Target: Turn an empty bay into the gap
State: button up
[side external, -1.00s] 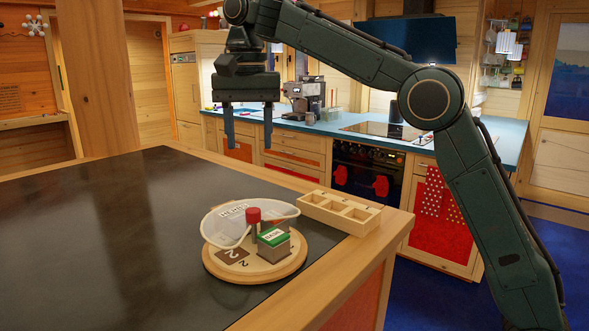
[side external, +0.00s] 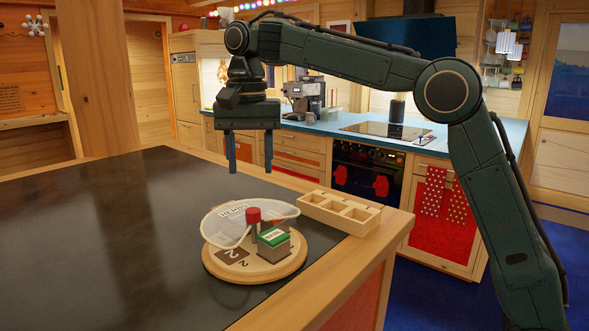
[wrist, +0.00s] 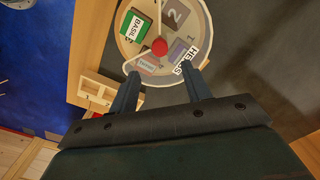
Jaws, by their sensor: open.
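A round wooden turntable (side external: 258,270) sits on the dark counter, with a red knob (side external: 253,215) at its middle. A clear curved guard (side external: 222,216) with a white label stands around its far side; the near side is uncovered. A green-topped block marked BASIL (side external: 274,240) stands in the uncovered part. Beside it is an empty brown square marked 2 (side external: 232,256), which also shows in the wrist view (wrist: 174,14). A reddish labelled item (wrist: 147,66) and a greyish square (wrist: 180,50) lie near the guard. My gripper (side external: 250,168) is open and empty above the turntable.
A pale wooden tray with compartments (side external: 310,198) stands right behind the turntable, near the counter's edge. The dark counter (side external: 100,230) to the left is clear.

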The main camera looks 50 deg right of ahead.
aim_at(253, 210)
jog(key=shift+f, duration=4.6)
jog(key=c, duration=1)
